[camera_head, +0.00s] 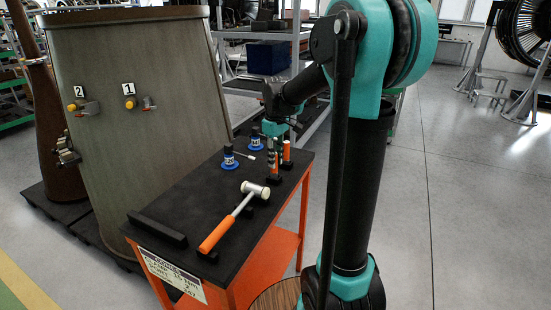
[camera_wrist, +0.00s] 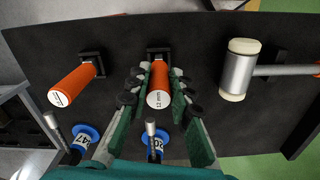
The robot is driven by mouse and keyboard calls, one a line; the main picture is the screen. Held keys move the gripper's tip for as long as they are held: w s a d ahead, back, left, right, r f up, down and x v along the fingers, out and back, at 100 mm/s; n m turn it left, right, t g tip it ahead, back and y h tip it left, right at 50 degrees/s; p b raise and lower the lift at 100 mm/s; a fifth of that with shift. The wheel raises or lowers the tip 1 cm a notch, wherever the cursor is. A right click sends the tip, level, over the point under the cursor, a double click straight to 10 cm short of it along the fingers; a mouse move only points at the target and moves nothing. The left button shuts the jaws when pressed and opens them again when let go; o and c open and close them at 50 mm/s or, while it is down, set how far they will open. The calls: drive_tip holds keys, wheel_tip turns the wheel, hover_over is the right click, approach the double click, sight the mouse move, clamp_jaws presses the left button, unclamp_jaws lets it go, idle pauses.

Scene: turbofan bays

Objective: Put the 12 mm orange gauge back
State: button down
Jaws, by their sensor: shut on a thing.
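In the wrist view, an orange cylindrical gauge (camera_wrist: 159,84) with a white end marked "12" is between the two green and black fingers of my gripper (camera_wrist: 158,100). My gripper is shut on it. The far end of the gauge meets a black holder (camera_wrist: 158,53) on the dark table top; I cannot tell whether it is fully seated. In the head view, my gripper (camera_head: 276,150) points down over the table's right side, and its fingers mostly hide the gauge. A second orange gauge (camera_wrist: 74,87) is in its own black holder (camera_wrist: 92,62), to the left in the wrist view.
A mallet (camera_head: 228,222) with an orange handle lies on the black-topped orange cart (camera_head: 165,205). Two blue-based items, one near (camera_head: 229,163) and one farther (camera_head: 255,143), stand beside the gauges. A large grey-brown cowl (camera_head: 150,70) is left of the cart.

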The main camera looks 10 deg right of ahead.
drive_tip(key=shift+f, duration=0.45)
drive_tip(key=c, duration=1.3)
unclamp_jaws()
wheel_tip(320, 180, up, 12)
drive_tip(key=s+d+f+m+t, duration=0.1)
drive_tip(key=s+f+m, duration=0.1)
drive_tip(key=s+f, duration=0.5)
drive_tip(key=s+d+f+m+t, duration=0.1)
drive_tip(key=s+f+m, duration=0.2)
drive_tip(key=s+f, duration=0.3)
drive_tip(key=s+d+f+m+t, duration=0.1)
drive_tip(key=s+f+m+t, duration=0.1)
drive_tip(key=s+f, duration=0.5)
drive_tip(key=shift+s+d+f, duration=0.15)
drive_tip(key=shift+d+f, duration=0.05)
drive_tip(key=shift+f, duration=0.55)
drive_tip(key=shift+s+d+f, duration=0.15)
drive_tip(key=shift+f, duration=0.55)
